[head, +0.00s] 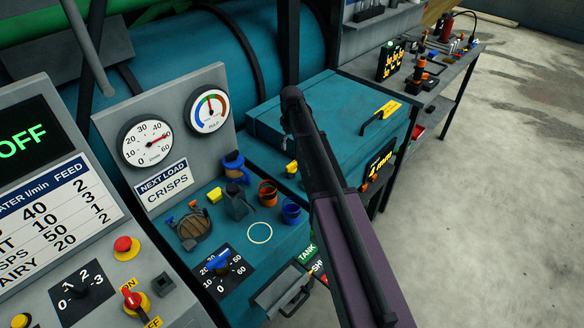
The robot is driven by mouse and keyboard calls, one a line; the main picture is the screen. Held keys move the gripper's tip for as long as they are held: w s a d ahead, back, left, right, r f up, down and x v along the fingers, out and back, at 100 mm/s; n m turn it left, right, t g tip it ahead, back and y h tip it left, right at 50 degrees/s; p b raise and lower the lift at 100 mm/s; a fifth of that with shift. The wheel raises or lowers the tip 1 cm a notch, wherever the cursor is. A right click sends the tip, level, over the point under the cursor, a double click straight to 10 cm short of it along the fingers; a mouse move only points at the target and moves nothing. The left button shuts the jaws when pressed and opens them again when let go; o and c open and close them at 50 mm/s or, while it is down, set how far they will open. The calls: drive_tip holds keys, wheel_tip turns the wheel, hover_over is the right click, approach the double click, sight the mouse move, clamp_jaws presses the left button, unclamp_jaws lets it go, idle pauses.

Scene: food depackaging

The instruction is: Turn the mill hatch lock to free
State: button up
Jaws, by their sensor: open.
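My arm crosses the middle of the head view from the bottom edge up to a dark joint. My gripper cannot be made out. No part is legibly marked as the mill hatch lock.
Two gauges (147,141) stand above a "NEXT LOAD CRISPS" sign (163,186). A blue dial (218,266), blue and orange cups (267,193) and a grey drawer (285,288) are near my arm. A control panel (75,290) is at left. Open floor (510,200) lies right.

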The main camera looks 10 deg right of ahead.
sight(293, 164)
drive_tip(key=shift+f+b, duration=5.2)
drive_tip(key=shift+f, duration=0.3)
drive_tip(key=c, duration=1)
drive_tip(key=shift+d, duration=0.2)
drive_tip(key=shift+c, duration=0.5)
drive_tip(key=shift+a, duration=0.15)
